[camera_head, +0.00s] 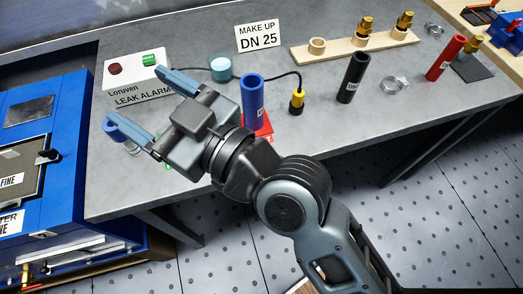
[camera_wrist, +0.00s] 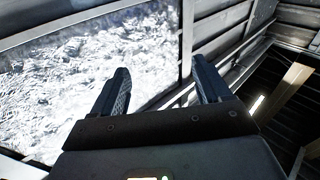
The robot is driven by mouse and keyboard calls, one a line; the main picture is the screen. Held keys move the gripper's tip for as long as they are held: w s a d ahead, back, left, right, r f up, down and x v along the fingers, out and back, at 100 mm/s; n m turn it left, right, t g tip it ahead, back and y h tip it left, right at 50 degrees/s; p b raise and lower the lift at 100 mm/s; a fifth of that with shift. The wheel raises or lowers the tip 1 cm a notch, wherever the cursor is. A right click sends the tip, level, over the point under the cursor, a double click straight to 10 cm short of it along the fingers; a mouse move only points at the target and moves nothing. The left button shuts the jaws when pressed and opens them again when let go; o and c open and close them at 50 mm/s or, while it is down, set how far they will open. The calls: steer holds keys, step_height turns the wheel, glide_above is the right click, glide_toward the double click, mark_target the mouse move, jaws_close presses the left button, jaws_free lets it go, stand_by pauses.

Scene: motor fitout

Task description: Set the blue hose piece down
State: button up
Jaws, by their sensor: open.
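The blue hose piece (camera_head: 253,104) stands upright on the grey bench, just right of my gripper in the head view. A red item lies at its foot, partly hidden. My gripper (camera_head: 136,97) is open and apart from the hose, with its fingers pointing left over the bench's left end. In the wrist view my gripper (camera_wrist: 160,68) has nothing between its fingers, and no hose shows there. A blue part (camera_head: 112,128) shows at the lower finger's tip; I cannot tell whether it is separate.
The leak alarm box (camera_head: 138,68) stands behind my gripper, with a cable to a yellow-and-black probe (camera_head: 297,101). A black hose (camera_head: 353,78), a metal clamp (camera_head: 394,85) and a red hose (camera_head: 445,57) are to the right. A blue cabinet (camera_head: 70,135) stands left.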

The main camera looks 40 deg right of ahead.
steer(key=s+d+f+m+h, duration=0.5)
steer(key=s+d+f, duration=0.15)
steer(key=s, duration=0.25)
steer(key=s+d+f+g+h, duration=0.1)
steer(key=s+d, duration=0.4)
steer(key=s, duration=0.5)
steer(key=s+d+f+g+h, duration=0.1)
steer(key=s+d+f+g, duration=0.1)
steer(key=s+d, duration=0.4)
steer(key=s, duration=0.4)
steer(key=shift+f, duration=0.4)
